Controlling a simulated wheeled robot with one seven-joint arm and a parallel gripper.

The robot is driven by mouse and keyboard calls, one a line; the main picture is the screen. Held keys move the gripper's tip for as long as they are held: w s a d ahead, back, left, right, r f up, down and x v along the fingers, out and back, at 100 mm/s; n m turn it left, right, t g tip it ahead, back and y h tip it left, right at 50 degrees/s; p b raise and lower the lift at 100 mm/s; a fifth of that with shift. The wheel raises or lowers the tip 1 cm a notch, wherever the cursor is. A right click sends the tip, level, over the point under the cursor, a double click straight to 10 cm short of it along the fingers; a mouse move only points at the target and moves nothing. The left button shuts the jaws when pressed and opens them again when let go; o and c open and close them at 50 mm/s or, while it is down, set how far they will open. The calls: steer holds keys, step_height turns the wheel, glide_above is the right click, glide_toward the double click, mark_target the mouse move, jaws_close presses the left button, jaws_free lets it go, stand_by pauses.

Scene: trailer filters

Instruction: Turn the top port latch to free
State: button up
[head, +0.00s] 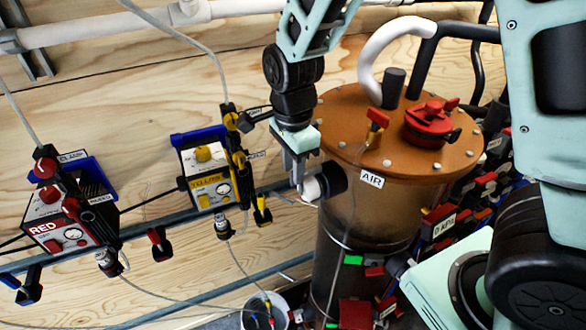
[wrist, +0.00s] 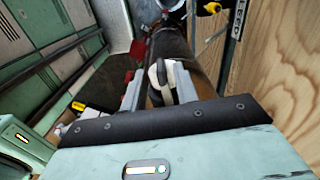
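An orange-brown drum (head: 365,215) stands right of centre. On its lid is a red round cap (head: 427,122) with red lugs and a black knob; a small red lever (head: 377,120) stands beside it. I cannot tell which of these is the top port latch. A black and white side port (head: 325,182) sticks out of the drum by the AIR label. My gripper (head: 301,180) points down at this port's left end. In the wrist view my gripper (wrist: 160,92) has its fingers apart, with the port's white part (wrist: 158,76) seen between them; contact is unclear.
A yellow-labelled unit (head: 207,178) and a RED-labelled unit (head: 65,225) hang on the plywood wall at left. A curved white pipe (head: 375,55) rises from the lid. Red and blue clamps (head: 470,200) crowd the drum's right. A bucket (head: 265,308) stands below.

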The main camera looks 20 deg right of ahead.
steer(key=shift+f, duration=1.05)
jaws_close()
steer(key=shift+w+r+g+p, duration=0.1)
steer(key=shift+r+g+p, duration=0.3)
steer(key=shift+p, duration=0.6)
steer(key=shift+f+g, duration=0.35)
steer(key=shift+g, duration=0.05)
jaws_free()
